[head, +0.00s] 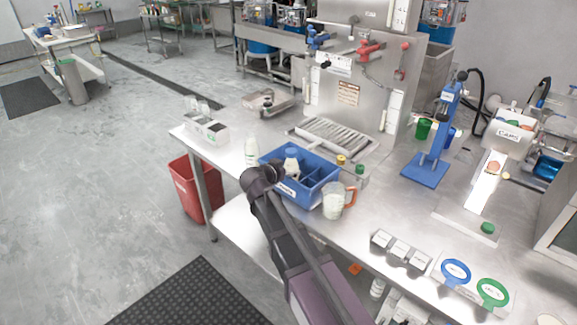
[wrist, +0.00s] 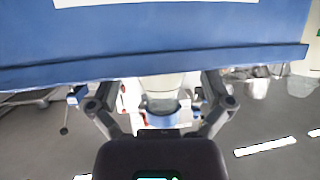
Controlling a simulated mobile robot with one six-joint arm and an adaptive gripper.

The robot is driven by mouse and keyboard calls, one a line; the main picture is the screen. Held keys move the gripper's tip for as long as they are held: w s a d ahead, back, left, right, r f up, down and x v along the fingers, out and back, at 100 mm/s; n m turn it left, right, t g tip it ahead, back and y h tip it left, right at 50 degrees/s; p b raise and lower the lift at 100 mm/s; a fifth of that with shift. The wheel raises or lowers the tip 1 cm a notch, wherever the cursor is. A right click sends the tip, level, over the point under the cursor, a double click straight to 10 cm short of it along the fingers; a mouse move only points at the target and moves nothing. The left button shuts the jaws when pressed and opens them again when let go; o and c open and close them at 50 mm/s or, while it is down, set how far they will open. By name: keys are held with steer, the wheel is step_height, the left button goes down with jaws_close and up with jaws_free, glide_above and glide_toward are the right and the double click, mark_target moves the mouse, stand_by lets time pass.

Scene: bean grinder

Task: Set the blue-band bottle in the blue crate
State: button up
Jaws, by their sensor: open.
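The blue crate (head: 325,207) stands on the steel bench, divided into compartments. A white bottle with a bluish cap (head: 291,154) stands upright in its left part; I take it for the blue-band bottle, though the band is not clear. In the wrist view the crate's wall (wrist: 110,42) with a white label fills the top. The pale bottle (wrist: 163,85) shows past the rim between my fingers. My gripper (wrist: 160,95) is open, at the crate's near side; I cannot tell whether its fingers touch the bottle. In the head view my wrist hides the crate's near left corner.
Another white bottle (head: 251,151) stands left of the crate. A clear jug with an orange handle (head: 334,201) stands close against its right front. Small bottles with yellow and green caps (head: 359,171) are at the right. A drain grate (head: 333,134) lies behind.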

steer(key=p+v, duration=0.3)
steer(key=v, duration=0.6)
steer(key=shift+s, duration=0.15)
steer(key=shift+a+r, duration=0.1)
steer(key=shift+a, duration=0.05)
stand_by(0.4)
